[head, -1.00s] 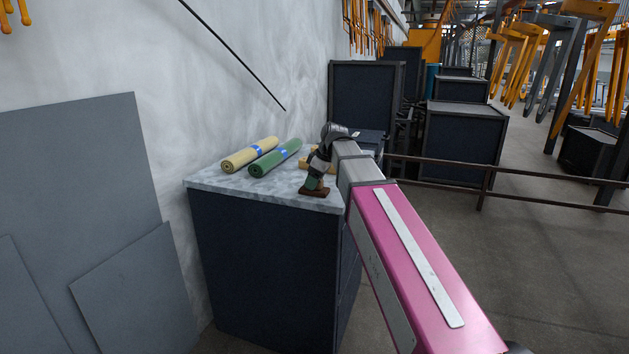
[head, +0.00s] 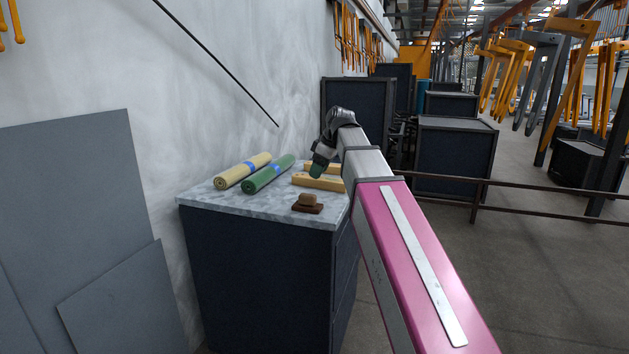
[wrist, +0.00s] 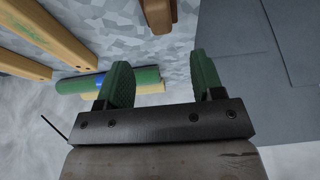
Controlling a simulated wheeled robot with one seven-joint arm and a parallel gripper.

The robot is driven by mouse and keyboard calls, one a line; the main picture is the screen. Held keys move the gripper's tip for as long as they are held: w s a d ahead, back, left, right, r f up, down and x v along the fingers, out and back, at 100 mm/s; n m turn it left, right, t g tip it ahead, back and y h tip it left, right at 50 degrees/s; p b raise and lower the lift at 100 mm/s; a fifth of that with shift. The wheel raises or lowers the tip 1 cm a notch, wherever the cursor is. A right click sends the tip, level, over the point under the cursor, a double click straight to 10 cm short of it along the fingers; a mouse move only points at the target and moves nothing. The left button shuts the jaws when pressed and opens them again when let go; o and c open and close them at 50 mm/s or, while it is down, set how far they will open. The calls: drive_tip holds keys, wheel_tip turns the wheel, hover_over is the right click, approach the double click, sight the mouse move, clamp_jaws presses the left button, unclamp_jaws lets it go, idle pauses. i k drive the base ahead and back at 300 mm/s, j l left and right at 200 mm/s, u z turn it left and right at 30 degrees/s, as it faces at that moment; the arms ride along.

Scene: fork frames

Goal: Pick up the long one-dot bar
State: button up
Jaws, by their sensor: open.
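Two pale wooden bars lie side by side on the marble-topped cabinet (head: 235,204): a front bar (head: 328,185) and a back bar (head: 326,168). In the wrist view two wooden bars show at the left, one larger (wrist: 72,42) and one at the edge (wrist: 22,65).
A yellow roll (head: 240,171) and a green roll (head: 268,177), with blue bands, lie left of the bars. A brown brush-like block (head: 307,204) sits near the front edge. The wall is close behind the rolls. Grey panels (head: 75,190) lean at left.

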sight(332, 168)
drive_tip(key=i+l, duration=0.15)
drive_tip(key=l, duration=0.2)
drive_tip(key=i+l, duration=0.15)
drive_tip(key=l, duration=0.2)
drive_tip(key=i+l, duration=0.15)
drive_tip(key=l, duration=0.15)
drive_tip(key=i+l, duration=0.15)
drive_tip(key=l, duration=0.2)
drive_tip(key=i+l, duration=0.15)
drive_tip(key=l, duration=0.2)
drive_tip(key=i+l, duration=0.15)
drive_tip(key=l, duration=0.2)
drive_tip(key=i+l+u, duration=0.1)
drive_tip(key=l, duration=0.25)
